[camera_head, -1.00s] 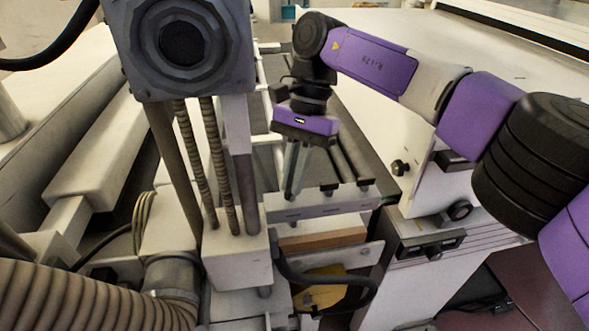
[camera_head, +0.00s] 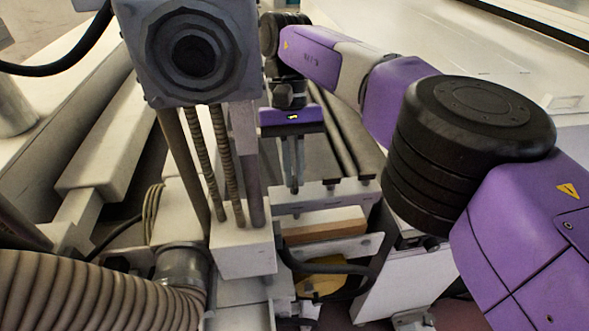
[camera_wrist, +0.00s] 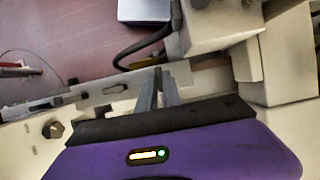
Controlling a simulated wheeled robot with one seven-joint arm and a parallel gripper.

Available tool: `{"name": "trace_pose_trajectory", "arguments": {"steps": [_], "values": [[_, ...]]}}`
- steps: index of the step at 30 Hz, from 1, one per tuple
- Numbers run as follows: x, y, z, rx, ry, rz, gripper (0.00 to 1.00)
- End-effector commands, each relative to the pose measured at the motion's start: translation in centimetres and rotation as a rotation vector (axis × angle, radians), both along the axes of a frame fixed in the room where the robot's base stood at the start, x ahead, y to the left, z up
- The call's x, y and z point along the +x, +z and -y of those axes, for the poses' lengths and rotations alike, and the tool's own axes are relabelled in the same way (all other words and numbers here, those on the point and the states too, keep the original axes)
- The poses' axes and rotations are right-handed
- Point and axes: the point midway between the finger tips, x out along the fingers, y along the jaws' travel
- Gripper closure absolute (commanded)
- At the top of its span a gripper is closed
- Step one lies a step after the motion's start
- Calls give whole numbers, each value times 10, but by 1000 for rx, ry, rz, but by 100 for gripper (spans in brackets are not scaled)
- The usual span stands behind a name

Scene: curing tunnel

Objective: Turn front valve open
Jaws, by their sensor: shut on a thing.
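My gripper (camera_head: 294,188) points down in the middle of the head view, its two grey fingers close together beside the white end frame (camera_head: 300,204). In the wrist view the fingers (camera_wrist: 158,75) come together at the tips against the pale frame. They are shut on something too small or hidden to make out. I cannot clearly tell the front valve apart from the machine parts around the fingertips. A round dark knob (camera_wrist: 53,129) shows at the left of the wrist view.
A large motor-like block (camera_head: 190,52) on ribbed columns stands left of my gripper. A ribbed hose (camera_head: 90,295) fills the lower left. Dark rollers (camera_head: 345,135) lie right of the fingers. A black cable (camera_head: 325,266) loops below. Reddish floor (camera_wrist: 70,45) shows in the wrist view.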

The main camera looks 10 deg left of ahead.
Motion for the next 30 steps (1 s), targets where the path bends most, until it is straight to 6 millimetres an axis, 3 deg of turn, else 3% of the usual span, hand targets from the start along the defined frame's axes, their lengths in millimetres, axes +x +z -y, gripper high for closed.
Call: {"name": "trace_pose_trajectory", "arguments": {"steps": [16, 17, 19, 30], "values": [[2, 1, 0, 2, 22, 6, 100], [2, 1, 0, 2, 22, 7, 85], [1, 1, 0, 2, 22, 6, 71], [0, 2, -1, 1, 22, 3, 69]]}}
